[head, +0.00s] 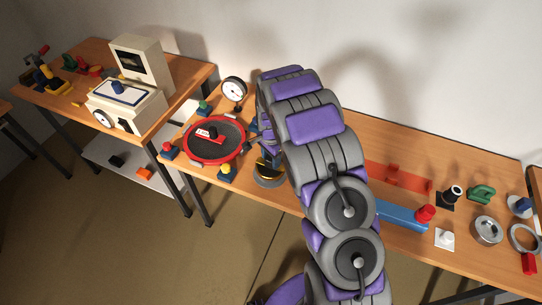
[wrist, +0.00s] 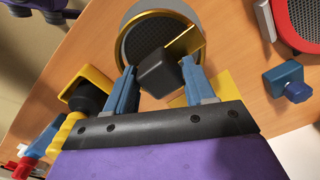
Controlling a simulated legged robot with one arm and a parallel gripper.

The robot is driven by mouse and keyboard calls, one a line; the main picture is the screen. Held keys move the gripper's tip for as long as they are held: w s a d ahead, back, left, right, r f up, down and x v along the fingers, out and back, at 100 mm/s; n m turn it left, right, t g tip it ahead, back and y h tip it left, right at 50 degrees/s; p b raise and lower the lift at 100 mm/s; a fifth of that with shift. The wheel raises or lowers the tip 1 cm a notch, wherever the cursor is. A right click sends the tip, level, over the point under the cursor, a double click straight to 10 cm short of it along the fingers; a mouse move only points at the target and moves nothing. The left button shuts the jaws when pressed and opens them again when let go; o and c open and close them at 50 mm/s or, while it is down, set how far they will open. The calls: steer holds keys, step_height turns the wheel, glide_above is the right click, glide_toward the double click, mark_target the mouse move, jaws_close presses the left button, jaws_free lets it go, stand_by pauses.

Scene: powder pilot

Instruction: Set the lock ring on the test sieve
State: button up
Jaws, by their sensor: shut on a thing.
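In the wrist view, my gripper (wrist: 157,70) is shut on a black block (wrist: 158,76), with one blue-grey finger on each side. Yellow flat pieces (wrist: 186,42) show beside the block; I cannot tell whether they join it. Under and beyond it lies a round sieve with a brass-coloured rim (wrist: 127,20) and dark mesh. In the head view this sieve (head: 268,182) stands on the table, partly hidden by my arm. A bare silver ring (head: 513,238) lies at the far right, by a red block (head: 529,264). I cannot tell which ring is the lock ring.
A red-rimmed round screen (head: 188,152) with clamps around it stands left of the brass-rimmed sieve; its edge also shows in the wrist view (wrist: 283,30). A dial gauge (head: 234,89) stands behind. A blue bar (head: 400,216) and small parts lie to the right.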

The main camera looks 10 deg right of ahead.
steer(key=shift+f, duration=0.65)
stand_by(0.4)
steer(key=o, duration=1.4)
steer(key=shift+r+p, duration=0.9)
steer(key=shift+r, duration=2.1)
